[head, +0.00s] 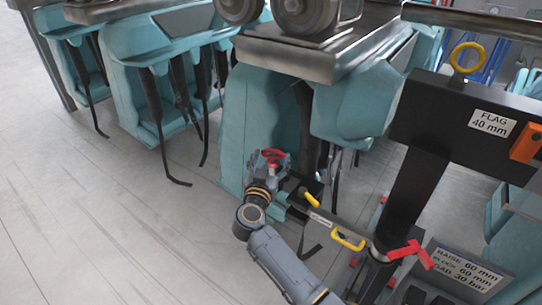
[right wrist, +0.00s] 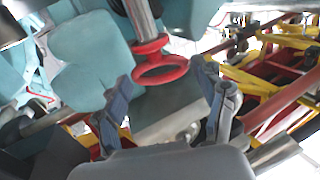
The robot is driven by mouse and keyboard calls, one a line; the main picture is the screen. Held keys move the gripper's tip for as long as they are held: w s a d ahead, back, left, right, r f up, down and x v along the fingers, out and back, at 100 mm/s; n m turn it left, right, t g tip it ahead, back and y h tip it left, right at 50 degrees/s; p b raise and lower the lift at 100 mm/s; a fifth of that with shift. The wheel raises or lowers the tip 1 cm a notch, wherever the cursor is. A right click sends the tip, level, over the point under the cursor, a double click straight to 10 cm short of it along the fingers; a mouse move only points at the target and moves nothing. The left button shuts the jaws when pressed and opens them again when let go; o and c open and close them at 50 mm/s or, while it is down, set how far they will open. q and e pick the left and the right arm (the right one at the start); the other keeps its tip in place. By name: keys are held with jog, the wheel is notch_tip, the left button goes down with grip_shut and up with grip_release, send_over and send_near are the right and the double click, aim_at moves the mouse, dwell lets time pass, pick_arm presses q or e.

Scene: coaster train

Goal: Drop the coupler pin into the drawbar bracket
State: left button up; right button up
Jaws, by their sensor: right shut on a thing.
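The coupler pin (right wrist: 148,25) is a metal shaft with a red ring handle, in the upper middle of the right wrist view. The pin's lower end is hidden there. I cannot make out the drawbar bracket for certain. My left gripper is not in view.
A labelled bar (head: 321,219) with a yellow handle (head: 348,239) lies right of my right gripper. Teal cars (head: 150,55) fill the back. Bare floor lies left.

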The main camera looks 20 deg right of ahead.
aim_at(272, 171)
jog(key=shift+f+b, duration=1.1)
jog(key=shift+f, duration=1.65)
jog(key=o, duration=1.6)
jog(key=shift+s+f, duration=0.1)
jog(key=shift+f, duration=0.05)
jog(key=v, duration=1.2)
